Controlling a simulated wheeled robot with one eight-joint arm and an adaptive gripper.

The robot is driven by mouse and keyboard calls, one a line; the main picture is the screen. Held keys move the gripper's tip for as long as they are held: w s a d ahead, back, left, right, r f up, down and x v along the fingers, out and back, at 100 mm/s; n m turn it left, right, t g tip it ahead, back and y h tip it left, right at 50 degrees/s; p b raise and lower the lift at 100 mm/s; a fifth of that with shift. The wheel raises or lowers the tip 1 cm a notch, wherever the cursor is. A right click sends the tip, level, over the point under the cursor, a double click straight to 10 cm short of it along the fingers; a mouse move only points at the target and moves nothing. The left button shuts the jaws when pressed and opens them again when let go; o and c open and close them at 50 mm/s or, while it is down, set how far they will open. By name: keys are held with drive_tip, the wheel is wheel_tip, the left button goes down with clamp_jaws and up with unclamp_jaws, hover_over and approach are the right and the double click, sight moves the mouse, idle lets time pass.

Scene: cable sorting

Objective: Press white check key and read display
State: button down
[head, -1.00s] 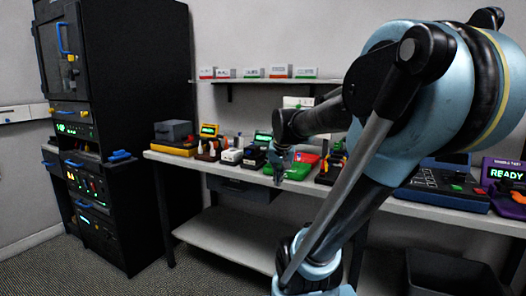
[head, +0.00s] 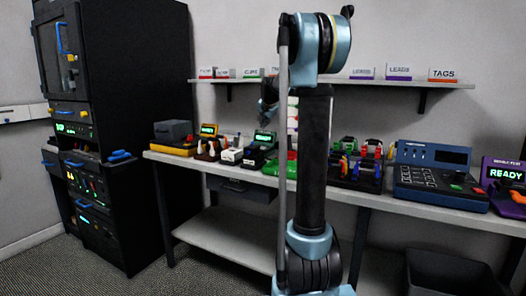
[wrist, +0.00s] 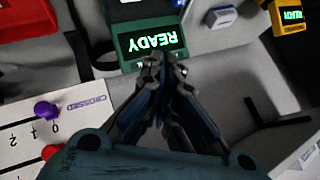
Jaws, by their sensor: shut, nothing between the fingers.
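My gripper (wrist: 163,66) is shut and empty. In the wrist view its fingertips overlap the lower edge of a green-framed display (wrist: 150,42) that reads READY, upside down. I cannot tell whether they touch it. In the head view my gripper (head: 268,114) is above the bench, close to a lit display (head: 263,136). A yellow-framed display (wrist: 290,17) also reads READY, upside down.
A white board (wrist: 50,130) with purple and red knobs lies left of my gripper in the wrist view. A red box (wrist: 28,18) is at upper left. The bench (head: 375,200) holds several devices, including a blue keypad unit (head: 432,172). A labelled shelf (head: 400,82) hangs above.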

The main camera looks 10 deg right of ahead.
drive_tip(key=shift+w+r, duration=0.1)
drive_tip(key=shift+w, duration=0.35)
drive_tip(key=shift+f, duration=4.45)
drive_tip(key=shift+f, duration=0.7)
drive_tip(key=shift+r, duration=0.8)
drive_tip(key=shift+r, duration=2.55)
